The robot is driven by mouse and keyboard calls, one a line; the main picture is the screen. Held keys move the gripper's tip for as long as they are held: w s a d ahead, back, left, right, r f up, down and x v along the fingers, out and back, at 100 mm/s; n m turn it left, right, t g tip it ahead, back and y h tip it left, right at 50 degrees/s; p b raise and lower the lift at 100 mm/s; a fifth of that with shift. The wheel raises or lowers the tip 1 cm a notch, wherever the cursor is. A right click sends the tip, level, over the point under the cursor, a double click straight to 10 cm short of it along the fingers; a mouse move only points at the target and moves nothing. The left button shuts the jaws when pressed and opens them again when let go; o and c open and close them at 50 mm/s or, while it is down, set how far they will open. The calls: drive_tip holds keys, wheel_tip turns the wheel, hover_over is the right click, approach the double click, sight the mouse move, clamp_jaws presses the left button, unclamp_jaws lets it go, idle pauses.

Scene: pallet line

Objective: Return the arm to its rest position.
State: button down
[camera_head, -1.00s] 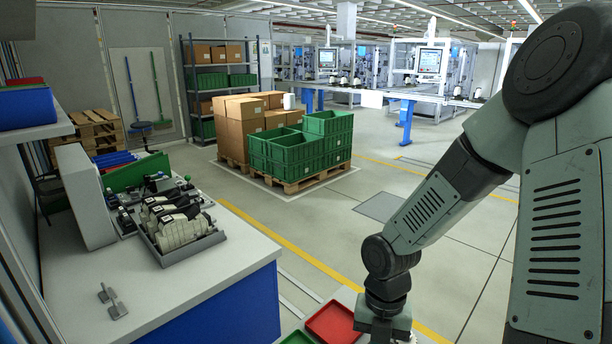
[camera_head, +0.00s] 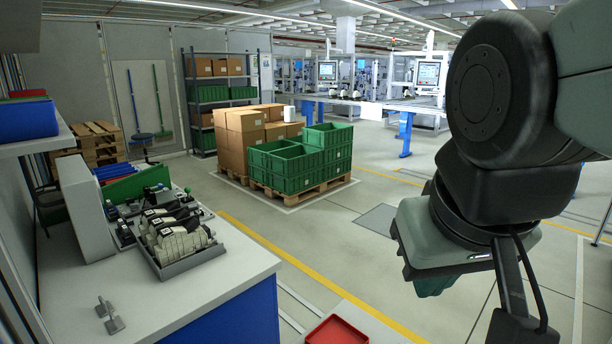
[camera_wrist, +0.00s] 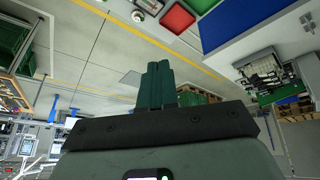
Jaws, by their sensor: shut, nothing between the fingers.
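My gripper (camera_wrist: 157,72) shows in the wrist view with its two dark green fingers together and nothing between them. In the head view my arm is folded up at the right side, and the green fingers (camera_head: 435,286) show partly below the grey hand. The gripper is in free air over the floor, to the right of the workbench, and touches nothing that I can see.
A workbench (camera_head: 215,292) with a grey parts tray (camera_head: 190,262) stands at left. A red tray (camera_head: 335,331) is low beside it. A pallet (camera_head: 300,194) carries green crates (camera_head: 290,168) and cardboard boxes (camera_head: 243,140). The floor between pallet and arm is clear.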

drive_tip(key=shift+s+a+y, duration=0.3)
drive_tip(key=shift+s+a, duration=0.5)
drive_tip(key=shift+s, duration=0.2)
idle(1.2)
